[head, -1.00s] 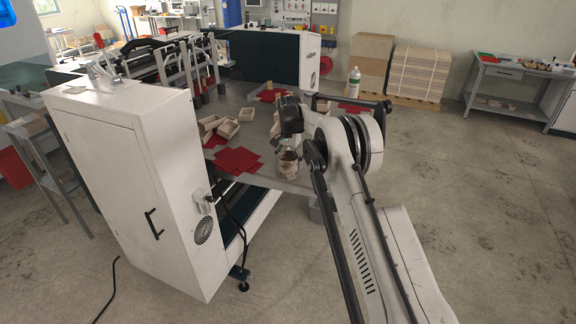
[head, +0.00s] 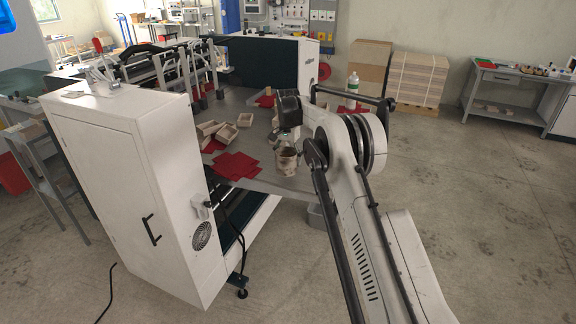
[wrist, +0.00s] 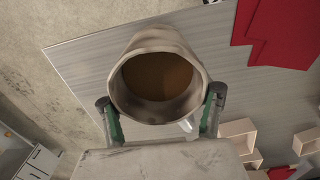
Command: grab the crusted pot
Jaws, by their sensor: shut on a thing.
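The crusted pot (wrist: 126,66) is a pale, stained round pot with brown matter inside, seen from above in the wrist view. In the head view the pot (head: 287,162) is at the near corner of the grey work table (head: 296,186). My gripper (wrist: 161,112) has its two green-padded fingers against opposite sides of the pot, shut on it. In the head view my gripper (head: 287,146) is at the pot's upper part, partly hidden by my arm. I cannot tell whether the pot's base touches the table.
Red sheets (head: 233,165) and small open boxes (head: 226,132) lie left of the pot on the table. A clear bottle (head: 353,84) stands behind my arm. A white cabinet (head: 112,175) stands at left. Open floor lies to the right.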

